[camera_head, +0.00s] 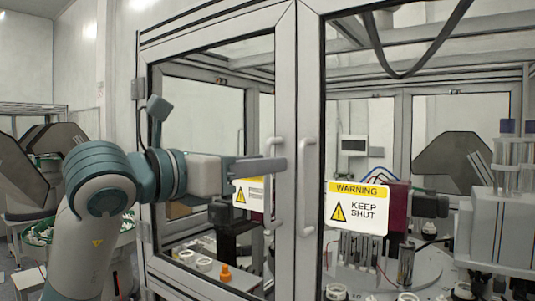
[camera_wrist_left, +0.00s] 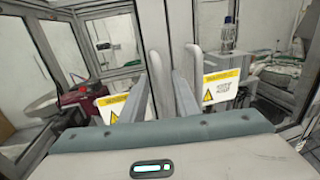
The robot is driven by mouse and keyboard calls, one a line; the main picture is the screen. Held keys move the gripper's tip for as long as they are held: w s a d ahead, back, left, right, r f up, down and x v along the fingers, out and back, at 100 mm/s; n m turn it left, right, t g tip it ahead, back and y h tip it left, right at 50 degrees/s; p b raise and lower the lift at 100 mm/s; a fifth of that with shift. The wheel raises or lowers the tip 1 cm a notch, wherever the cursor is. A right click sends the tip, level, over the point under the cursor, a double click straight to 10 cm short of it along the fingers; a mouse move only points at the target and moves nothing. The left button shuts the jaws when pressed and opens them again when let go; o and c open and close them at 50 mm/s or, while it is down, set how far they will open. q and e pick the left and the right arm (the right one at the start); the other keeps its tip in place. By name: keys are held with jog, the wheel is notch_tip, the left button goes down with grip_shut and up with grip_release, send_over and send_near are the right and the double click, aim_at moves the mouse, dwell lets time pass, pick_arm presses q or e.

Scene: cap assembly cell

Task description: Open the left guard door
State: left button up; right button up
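The left guard door (camera_head: 284,80) is a grey-framed clear panel that looks shut, its inner edge against the right door (camera_head: 310,80). Its upright grey handle (camera_head: 268,210) is partly covered in the head view by my left gripper (camera_head: 262,166). In the left wrist view, my left gripper (camera_wrist_left: 166,95) has its two fingers apart. The left door's handle (camera_wrist_left: 158,80) shows between them; I cannot tell whether they touch it. The right door's handle (camera_head: 305,185) stands just to the right, and in the wrist view (camera_wrist_left: 193,62) it is beyond the right finger. My right gripper is out of view.
A yellow and white warning sign (camera_head: 357,208) is on the right door, and another sign (camera_head: 248,191) is on the left door. Behind the doors are a dark red machine unit (camera_head: 397,210) and an orange part (camera_head: 225,273). A green-rimmed bowl (camera_head: 40,233) stands at the left.

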pick_arm(q)
jog(key=shift+x, duration=0.85)
grip_shut()
jog(key=shift+s+a, duration=0.1)
jog(key=shift+s, duration=0.05)
